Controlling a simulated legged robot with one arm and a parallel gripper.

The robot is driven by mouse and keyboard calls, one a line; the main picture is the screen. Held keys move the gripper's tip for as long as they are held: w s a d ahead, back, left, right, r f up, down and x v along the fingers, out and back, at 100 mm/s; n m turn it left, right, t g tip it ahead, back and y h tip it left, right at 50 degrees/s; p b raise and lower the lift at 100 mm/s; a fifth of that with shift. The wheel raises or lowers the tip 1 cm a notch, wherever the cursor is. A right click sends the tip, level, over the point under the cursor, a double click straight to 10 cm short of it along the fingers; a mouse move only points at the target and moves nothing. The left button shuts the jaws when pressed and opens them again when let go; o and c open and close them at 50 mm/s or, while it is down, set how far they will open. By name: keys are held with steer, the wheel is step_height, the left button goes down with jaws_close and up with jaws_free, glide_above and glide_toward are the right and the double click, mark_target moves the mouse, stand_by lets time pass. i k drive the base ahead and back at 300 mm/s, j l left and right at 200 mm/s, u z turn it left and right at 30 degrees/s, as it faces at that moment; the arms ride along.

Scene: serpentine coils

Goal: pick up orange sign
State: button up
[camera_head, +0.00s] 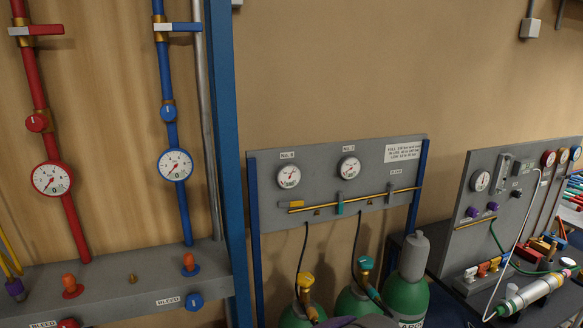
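I cannot make out an orange sign in the head view. My gripper is not in view.
A grey gauge panel (335,185) stands in the middle, with green cylinders (405,297) below it. Red (78,230) and blue (184,215) pipes run up the left wall. A second panel (510,215) and a cluttered dark bench (535,317) are at the right.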

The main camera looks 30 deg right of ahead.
mark_target(482, 268)
steer(key=l+z, duration=0.1)
steer(key=z, duration=0.45)
steer(key=k+l+z, duration=0.15)
steer(key=l+z, duration=0.2)
steer(key=l, duration=0.65)
steer(key=l+z, duration=0.35)
steer(key=l, duration=1.45)
